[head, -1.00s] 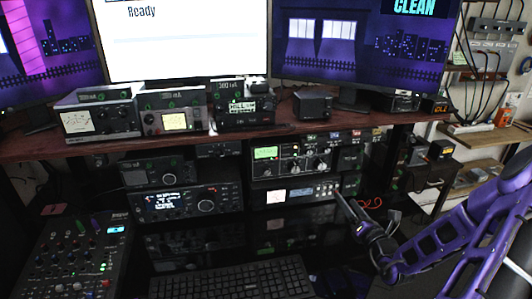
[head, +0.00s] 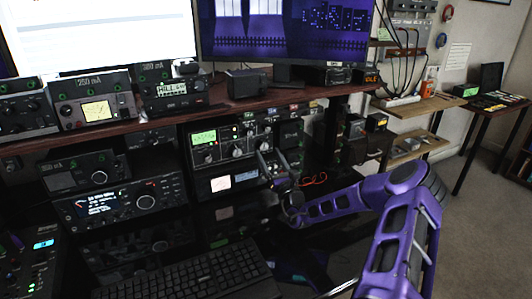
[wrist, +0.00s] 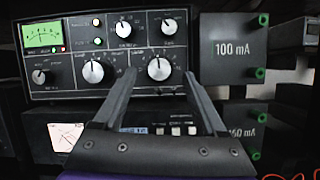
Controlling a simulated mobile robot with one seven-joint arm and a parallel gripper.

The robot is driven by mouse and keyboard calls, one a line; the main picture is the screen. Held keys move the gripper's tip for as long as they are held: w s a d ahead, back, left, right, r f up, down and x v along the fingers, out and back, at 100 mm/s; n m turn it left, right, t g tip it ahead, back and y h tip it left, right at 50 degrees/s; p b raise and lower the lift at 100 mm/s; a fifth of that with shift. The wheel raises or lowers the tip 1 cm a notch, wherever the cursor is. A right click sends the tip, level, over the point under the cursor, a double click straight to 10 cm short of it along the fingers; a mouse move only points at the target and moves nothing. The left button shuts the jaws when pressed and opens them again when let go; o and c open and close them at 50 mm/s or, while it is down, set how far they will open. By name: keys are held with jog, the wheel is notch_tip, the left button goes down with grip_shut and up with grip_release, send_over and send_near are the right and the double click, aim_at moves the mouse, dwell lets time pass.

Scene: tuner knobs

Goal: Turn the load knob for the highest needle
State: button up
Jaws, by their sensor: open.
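The tuner (head: 232,138) is a black box on the shelf under the desk's raised top. Its lit green needle meter (wrist: 42,37) shows at its upper left in the wrist view. Two large pale-faced knobs sit low on its panel: a left one (wrist: 93,72) and a right one (wrist: 159,68). Their labels are too blurred to read surely. Two smaller knobs are above and one small dark knob is below the meter. My gripper (wrist: 159,77) is open and empty, its fingers to either side of the right large knob in the picture. Contact cannot be told.
A grey "100 mA" box (wrist: 236,48) with green terminals stands close right of the tuner. Another unit with a pale meter (wrist: 67,136) is directly below. Radios (head: 118,203) stand to the left and a keyboard (head: 205,275) lies in front.

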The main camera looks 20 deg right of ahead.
aim_at(263, 145)
jog(key=shift+x, duration=1.4)
jog(key=shift+a, duration=0.1)
grip_shut()
